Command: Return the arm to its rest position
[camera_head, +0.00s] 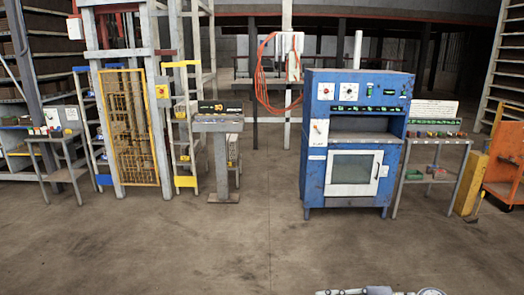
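A small piece of one of my arms (380,291) shows at the bottom edge of the head view, right of the middle. It is light grey with a dark part and a round joint-like end. The rest of that arm is cut off below the frame, and I cannot tell which arm it is. No gripper fingers show in the view. Neither gripper can be seen holding or touching anything.
A blue machine (357,140) with a windowed door stands ahead, right of the middle. A grey pedestal (220,150), a yellow mesh gate (128,120), side tables (432,142) and an orange cart (505,165) flank it. The concrete floor (200,250) in front is clear.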

